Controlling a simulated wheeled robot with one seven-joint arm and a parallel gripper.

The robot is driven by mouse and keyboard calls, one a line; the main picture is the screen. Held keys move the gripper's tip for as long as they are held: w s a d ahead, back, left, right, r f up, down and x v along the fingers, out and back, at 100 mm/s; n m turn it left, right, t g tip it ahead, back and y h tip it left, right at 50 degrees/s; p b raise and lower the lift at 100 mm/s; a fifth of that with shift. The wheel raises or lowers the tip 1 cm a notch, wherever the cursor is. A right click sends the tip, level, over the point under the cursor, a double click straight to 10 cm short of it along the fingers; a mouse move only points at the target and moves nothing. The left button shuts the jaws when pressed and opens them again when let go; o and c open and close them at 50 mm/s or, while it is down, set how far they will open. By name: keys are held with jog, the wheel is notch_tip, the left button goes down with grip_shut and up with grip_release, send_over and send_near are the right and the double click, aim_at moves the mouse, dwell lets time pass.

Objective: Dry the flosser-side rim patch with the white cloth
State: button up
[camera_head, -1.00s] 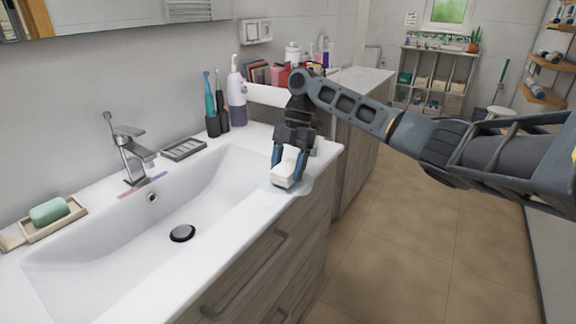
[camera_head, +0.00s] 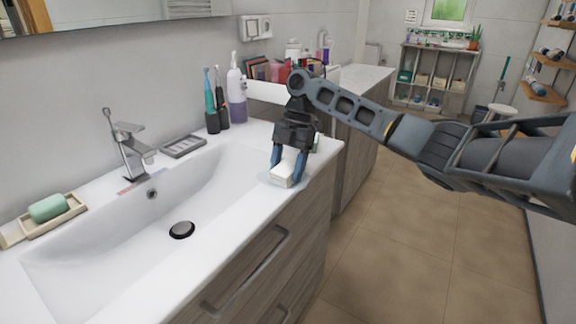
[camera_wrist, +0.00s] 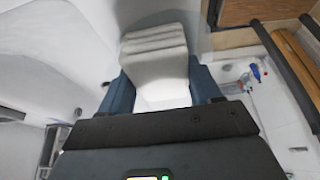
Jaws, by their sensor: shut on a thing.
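My gripper (camera_head: 287,170) is shut on the folded white cloth (camera_head: 282,176), low at the front right rim of the sink (camera_head: 225,215). The cloth also shows between the two blue fingers in the wrist view (camera_wrist: 158,62). The cloth appears to touch the rim or sit just above it. A faint bluish wet patch (camera_head: 267,179) shows on the rim around the cloth, partly hidden by it. The white and purple flosser (camera_head: 236,95) stands on the back of the counter, left of and behind my gripper.
Toothbrushes in dark cups (camera_head: 212,122) stand beside the flosser. A soap dish (camera_head: 184,146), the faucet (camera_head: 130,150) and green soap on a tray (camera_head: 48,208) line the back rim. A small green item partly shows behind my gripper. The basin is empty.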

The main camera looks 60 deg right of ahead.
aim_at(279, 173)
jog(key=shift+a+r+p, duration=0.15)
jog(key=shift+a+p, duration=0.8)
jog(key=shift+a, duration=0.85)
jog(key=shift+s+a+f+p, duration=0.1)
jog(key=shift+a+p, duration=0.45)
jog(key=shift+a, duration=0.9)
jog(key=shift+s+a+f+p, duration=0.1)
jog(key=shift+a+p, duration=0.45)
jog(key=shift+a, duration=0.9)
jog(key=shift+d+f+b, duration=0.1)
jog(key=shift+d+b, duration=0.5)
jog(key=shift+d, duration=0.8)
jog(key=shift+w+d+r+b, duration=0.1)
jog(key=shift+d+b, duration=0.6)
jog(key=shift+d, duration=1)
jog(key=shift+w+d+r+b, duration=0.1)
jog(key=shift+d+b, duration=0.55)
jog(key=shift+d, duration=1.05)
jog(key=shift+a+p, duration=0.7)
jog(key=shift+a, duration=0.4)
jog(key=shift+s+a+f+p, duration=0.15)
jog(key=shift+a+p, duration=0.4)
jog(key=shift+a, duration=0.8)
